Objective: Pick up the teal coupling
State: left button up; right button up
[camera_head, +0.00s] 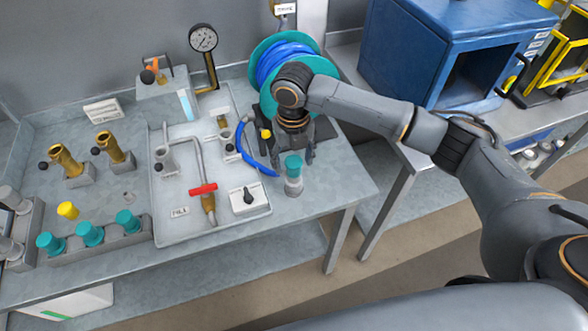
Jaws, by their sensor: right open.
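A teal coupling (293,168) with a pale grey lower part stands upright near the bench's front right edge. My right gripper (292,157) points down at it from above and behind. Its jaws are open, with dark fingers showing to either side near the teal top. I cannot tell whether a finger touches it. Several more teal-topped pieces (89,235) stand in a grey rack at the front left of the bench. My left gripper is not in view.
A teal reel with blue hose (284,62) stands just behind my right gripper. A tray (165,232) with pipes, a red-handled valve (203,190) and a switch box (249,198) lies to the left. A pressure gauge (203,38) stands behind. A blue cabinet (425,55) is at right.

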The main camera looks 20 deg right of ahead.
jog(key=shift+f+p, duration=0.3)
jog(key=shift+f, duration=0.1)
notch_tip(320, 180, down, 4)
jog(key=shift+w+d+r+p, duration=0.1)
jog(key=shift+r+p, duration=0.1)
jog(key=shift+p, duration=0.45)
jog(key=shift+f, duration=0.35)
grip_shut()
